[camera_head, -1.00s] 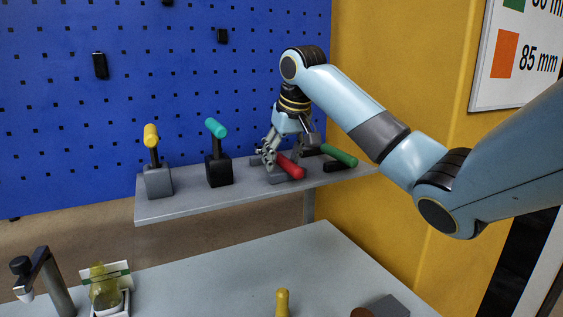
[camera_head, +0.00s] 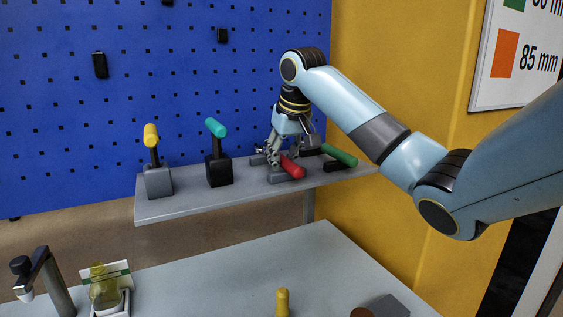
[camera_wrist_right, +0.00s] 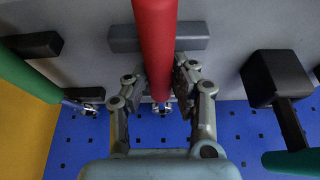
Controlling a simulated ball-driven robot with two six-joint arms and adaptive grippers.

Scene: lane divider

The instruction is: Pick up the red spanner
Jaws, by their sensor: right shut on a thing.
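The red spanner (camera_head: 292,168) lies at a low slant across a grey block near the right part of the wall shelf (camera_head: 225,196). Its red handle also fills the top middle of the right wrist view (camera_wrist_right: 154,45). My right gripper (camera_head: 276,158) is shut on it from above, with one finger on each side of the spanner in the wrist view (camera_wrist_right: 158,80). The spanner still appears to rest on its block. Its far end is partly hidden by the fingers. My left gripper is not in view.
A green-handled tool (camera_head: 340,155) lies close to the right of the spanner. Teal-handled (camera_head: 216,128) and yellow-handled (camera_head: 151,135) tools stand in blocks to the left. The blue pegboard (camera_head: 190,75) is close behind. A grey table (camera_head: 220,265) lies below.

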